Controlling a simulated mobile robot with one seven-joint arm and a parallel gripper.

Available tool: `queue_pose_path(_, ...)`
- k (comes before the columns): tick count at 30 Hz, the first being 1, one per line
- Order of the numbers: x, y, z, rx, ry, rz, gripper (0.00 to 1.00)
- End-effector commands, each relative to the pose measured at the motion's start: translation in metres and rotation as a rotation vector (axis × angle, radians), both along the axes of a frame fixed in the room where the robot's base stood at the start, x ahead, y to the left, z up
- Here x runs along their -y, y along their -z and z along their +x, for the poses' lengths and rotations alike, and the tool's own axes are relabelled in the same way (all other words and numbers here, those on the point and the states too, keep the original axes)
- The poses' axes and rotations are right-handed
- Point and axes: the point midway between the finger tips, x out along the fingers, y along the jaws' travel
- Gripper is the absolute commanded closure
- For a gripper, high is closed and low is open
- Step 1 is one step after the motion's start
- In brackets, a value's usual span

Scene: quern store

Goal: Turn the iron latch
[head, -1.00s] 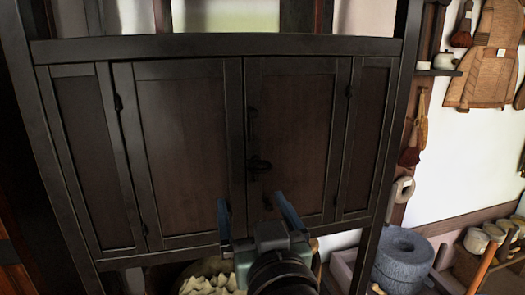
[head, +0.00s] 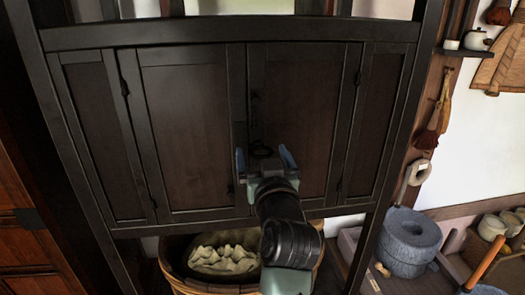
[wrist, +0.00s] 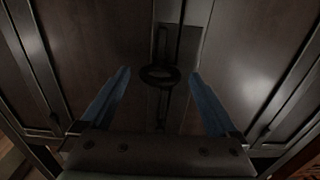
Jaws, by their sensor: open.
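My gripper (head: 263,155) is open, with blue fingers spread to the left and right of the latch. In the wrist view my gripper's fingertips (wrist: 160,74) stand apart on both sides of the ring, with gaps; neither visibly touches it. The lower part of the latch is hidden behind my gripper in the head view.
The dark wooden cabinet (head: 190,130) stands on legs, its doors looking closed. Below it is a wooden tub (head: 178,278) holding a pale heap. A grey quern stone (head: 408,245) stands at right. A small wall shelf (head: 463,54) is at upper right.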

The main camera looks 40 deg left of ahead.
Motion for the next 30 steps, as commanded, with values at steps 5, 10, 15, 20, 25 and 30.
queue_pose_path(5, -0.0006, 0.0000, 0.0004, 0.001, 0.000, 0.001, 0.05)
queue_pose_path(10, -0.0005, -0.0001, 0.0004, 0.001, 0.000, 0.001, 0.21)
queue_pose_path(15, -0.0002, -0.0001, 0.0003, 0.001, 0.000, 0.001, 0.52)
queue_pose_path(20, -0.0002, -0.0002, 0.0004, 0.001, 0.000, 0.001, 0.81)
queue_pose_path(25, 0.0000, -0.0002, 0.0004, -0.002, 0.001, 0.003, 0.91)
queue_pose_path(30, 0.0000, -0.0004, 0.0006, -0.024, 0.000, 0.022, 0.91)
